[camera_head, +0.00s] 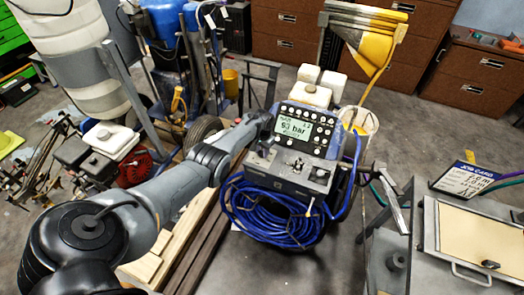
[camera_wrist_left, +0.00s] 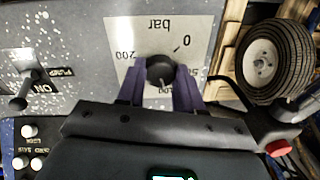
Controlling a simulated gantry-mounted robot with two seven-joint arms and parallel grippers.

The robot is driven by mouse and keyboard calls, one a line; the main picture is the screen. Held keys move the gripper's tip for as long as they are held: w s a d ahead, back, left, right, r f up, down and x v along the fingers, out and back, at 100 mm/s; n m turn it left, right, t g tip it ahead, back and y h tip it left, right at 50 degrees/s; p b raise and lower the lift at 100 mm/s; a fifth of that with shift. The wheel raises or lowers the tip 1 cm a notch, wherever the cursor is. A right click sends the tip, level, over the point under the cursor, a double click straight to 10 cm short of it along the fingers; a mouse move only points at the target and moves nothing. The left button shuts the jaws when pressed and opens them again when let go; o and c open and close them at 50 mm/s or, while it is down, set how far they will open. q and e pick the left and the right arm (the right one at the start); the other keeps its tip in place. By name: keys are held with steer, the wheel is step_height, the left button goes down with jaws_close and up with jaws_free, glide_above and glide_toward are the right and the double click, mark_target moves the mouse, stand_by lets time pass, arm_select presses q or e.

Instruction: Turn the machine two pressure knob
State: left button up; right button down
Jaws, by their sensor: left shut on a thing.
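The line striper (camera_head: 290,165) stands in the middle of the head view, with a speckled control panel and a lit screen (camera_head: 293,128) showing a "bar" reading. In the left wrist view, a round black pressure knob (camera_wrist_left: 160,70) sits on a white dial plate (camera_wrist_left: 122,38) marked "bar", with 0 and 200 legible. My left gripper (camera_wrist_left: 160,80) is shut on this knob, one purple finger on each side. Part of the scale is hidden behind the fingers. In the head view the left arm reaches in to the panel's left side and hides the knob. My right gripper is not in view.
An ON/PUMP toggle switch (camera_wrist_left: 22,95) is beside the dial plate. A coiled blue hose (camera_head: 270,215) hangs on the striper's front. Wooden beams (camera_head: 180,235) lie below my left arm. A grey metal bench (camera_head: 450,270) stands at the right. Brown cabinets (camera_head: 285,35) line the back.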

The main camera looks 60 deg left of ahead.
mark_target(262, 153)
arm_select(q)
steer(key=m, duration=0.3)
steer(key=shift+m, duration=0.4)
steer(key=m, duration=0.2)
steer(key=shift+a+m+b, duration=0.1)
steer(key=shift+m+b, duration=0.2)
steer(key=m+b, duration=0.1)
steer(key=m, duration=0.5)
steer(key=shift+b, duration=0.3)
steer(key=shift+m, duration=0.3)
steer(key=o, duration=1)
steer(key=shift+o, duration=0.2)
step_height(262, 153, up, 11)
steer(key=p, duration=0.6)
steer(key=shift+s, duration=0.15)
